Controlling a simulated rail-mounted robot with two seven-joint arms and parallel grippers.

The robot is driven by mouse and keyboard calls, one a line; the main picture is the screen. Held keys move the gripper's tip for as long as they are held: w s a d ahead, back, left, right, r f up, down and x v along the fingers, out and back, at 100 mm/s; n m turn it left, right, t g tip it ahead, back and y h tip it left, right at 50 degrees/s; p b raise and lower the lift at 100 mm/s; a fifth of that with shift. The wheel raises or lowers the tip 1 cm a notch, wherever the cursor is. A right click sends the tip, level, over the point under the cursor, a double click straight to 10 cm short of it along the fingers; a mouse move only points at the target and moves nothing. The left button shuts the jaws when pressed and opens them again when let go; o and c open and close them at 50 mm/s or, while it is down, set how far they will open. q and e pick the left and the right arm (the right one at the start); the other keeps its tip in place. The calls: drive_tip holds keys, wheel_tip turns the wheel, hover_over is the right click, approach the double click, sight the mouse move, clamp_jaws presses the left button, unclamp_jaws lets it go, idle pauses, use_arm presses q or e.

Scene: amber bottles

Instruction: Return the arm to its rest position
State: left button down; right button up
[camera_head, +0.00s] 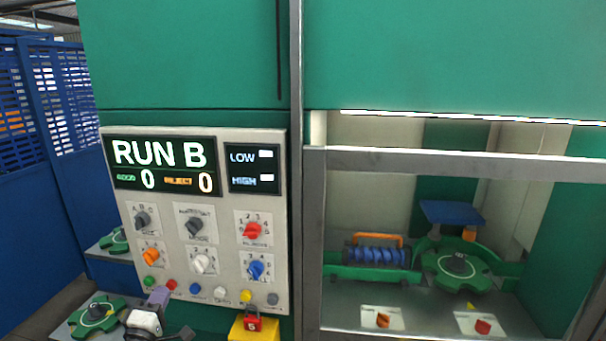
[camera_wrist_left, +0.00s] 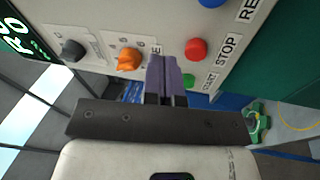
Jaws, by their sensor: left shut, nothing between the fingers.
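My left gripper (camera_head: 160,296) shows at the bottom left of the head view, low in front of the control panel (camera_head: 120,240). Its purple fingers are together and empty, and they also show in the left wrist view (camera_wrist_left: 164,72). In that view the fingertips lie between an orange knob (camera_wrist_left: 129,59) and the red STOP button (camera_wrist_left: 196,49), with the green button (camera_wrist_left: 188,80) close to the right. I cannot tell whether the fingers touch the panel. My right gripper is in neither view.
The panel's display (camera_head: 160,166) reads RUN B with two zeros. Behind the opening are a blue screw (camera_head: 375,257) and a green star wheel (camera_head: 458,268).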

use_arm(q)
drive_tip(key=s+d+r+m+g+h, duration=0.4)
drive_tip(key=s+d+m+g, duration=0.3)
drive_tip(key=m, duration=0.6)
drive_tip(key=s+d+f+m+g+y, duration=0.1)
drive_tip(key=s+d+f+m+g, duration=0.15)
drive_tip(key=s+f, duration=0.95)
drive_tip(key=s+d+f+m+g+y, duration=0.15)
drive_tip(key=s+f+g, duration=0.4)
drive_tip(key=s, duration=1.05)
drive_tip(key=s+d+f+m+g+y, duration=0.1)
drive_tip(key=s+d+f+g+y, duration=0.1)
drive_tip(key=s+f, duration=1.05)
wheel_tip(320, 180, up, 23)
drive_tip(key=s+p, duration=0.1)
drive_tip(key=p, duration=2.1)
drive_tip(key=shift+s, duration=0.2)
drive_tip(key=shift+d+r, duration=0.1)
